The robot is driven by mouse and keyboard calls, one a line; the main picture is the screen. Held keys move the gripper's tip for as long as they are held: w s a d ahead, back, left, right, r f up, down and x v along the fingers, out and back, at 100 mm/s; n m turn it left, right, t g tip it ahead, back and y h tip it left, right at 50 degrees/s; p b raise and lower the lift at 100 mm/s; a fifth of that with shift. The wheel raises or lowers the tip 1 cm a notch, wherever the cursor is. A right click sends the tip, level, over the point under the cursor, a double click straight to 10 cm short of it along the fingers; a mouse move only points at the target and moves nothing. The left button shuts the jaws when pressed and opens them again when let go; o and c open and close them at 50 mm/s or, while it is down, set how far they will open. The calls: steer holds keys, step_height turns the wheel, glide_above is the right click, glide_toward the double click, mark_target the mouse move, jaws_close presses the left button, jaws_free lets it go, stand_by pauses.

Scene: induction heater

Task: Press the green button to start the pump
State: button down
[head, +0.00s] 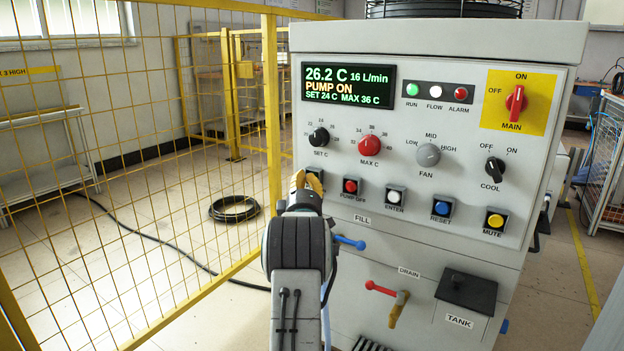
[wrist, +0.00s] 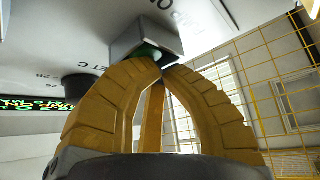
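The green button (wrist: 146,51) shows in the wrist view, set in a square grey housing (wrist: 145,35) on the panel. My gripper (wrist: 164,67) has its yellow fingers drawn together, with the tips at the button. They look to be touching it or very close, and cover part of it. In the head view my gripper (head: 309,182) is at the left end of the button row and hides most of this button. The display (head: 348,86) reads "PUMP ON", 26.2 C and 16 L/min. The green RUN lamp (head: 412,89) looks lit.
The red pump-off button (head: 350,186) is just right of my gripper, then the white ENTER (head: 395,196), blue RESET (head: 441,208) and yellow MUTE (head: 495,221) buttons. Knobs sit above. A yellow mesh fence (head: 130,150) stands left; a black hose (head: 234,208) lies beyond it.

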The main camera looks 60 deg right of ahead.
steer(key=shift+a, duration=0.2)
steer(key=shift+s+a, duration=0.1)
steer(key=shift+a, duration=0.55)
stand_by(0.5)
